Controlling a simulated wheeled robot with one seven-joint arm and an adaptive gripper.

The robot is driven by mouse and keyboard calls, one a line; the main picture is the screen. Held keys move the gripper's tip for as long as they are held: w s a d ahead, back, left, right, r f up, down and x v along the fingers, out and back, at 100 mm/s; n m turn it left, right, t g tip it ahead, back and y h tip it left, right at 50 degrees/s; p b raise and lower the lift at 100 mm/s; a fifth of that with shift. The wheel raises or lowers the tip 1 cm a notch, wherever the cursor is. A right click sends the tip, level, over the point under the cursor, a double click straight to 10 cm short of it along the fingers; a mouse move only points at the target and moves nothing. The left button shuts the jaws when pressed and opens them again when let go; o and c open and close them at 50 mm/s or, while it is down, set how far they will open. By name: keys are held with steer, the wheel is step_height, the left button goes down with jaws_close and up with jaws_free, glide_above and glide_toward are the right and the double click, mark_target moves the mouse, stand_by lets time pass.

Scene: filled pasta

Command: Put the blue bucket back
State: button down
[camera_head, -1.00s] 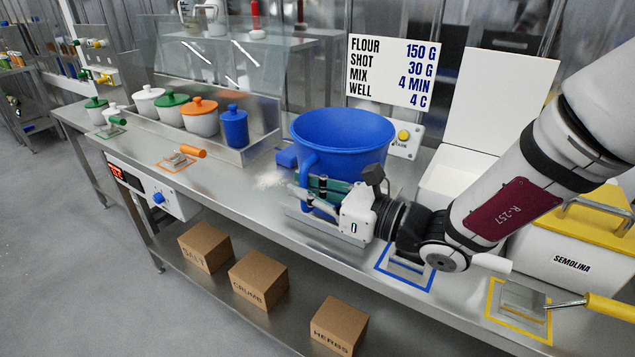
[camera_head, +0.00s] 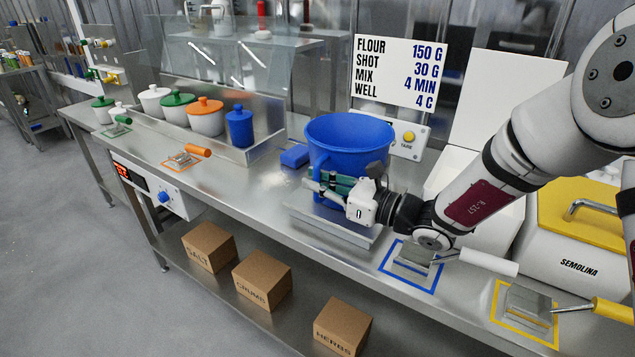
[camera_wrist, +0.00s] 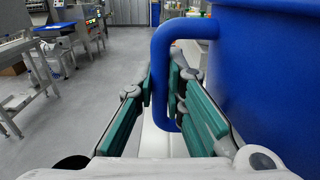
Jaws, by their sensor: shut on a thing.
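The large blue bucket (camera_head: 347,135) is upright over a steel plate (camera_head: 315,227) on the counter. Its near side is hidden by my gripper, and I cannot tell whether its base touches the plate. My gripper (camera_head: 328,188) reaches in from the right. It is closed around the bucket's blue handle. In the wrist view the handle (camera_wrist: 160,75) passes between the green finger pads, with the bucket wall (camera_wrist: 270,80) close on the right.
A blue block (camera_head: 295,156) lies left of the bucket. A blue-outlined square (camera_head: 405,282) holds a white-handled scraper, right of the plate. Lidded pots (camera_head: 205,117) line the left back.

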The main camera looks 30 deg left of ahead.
steer(key=c, duration=1.7)
jaws_free()
steer(key=shift+f, duration=0.1)
steer(key=shift+o, duration=0.2)
steer(key=d, duration=1.2)
steer(key=shift+s, duration=0.4)
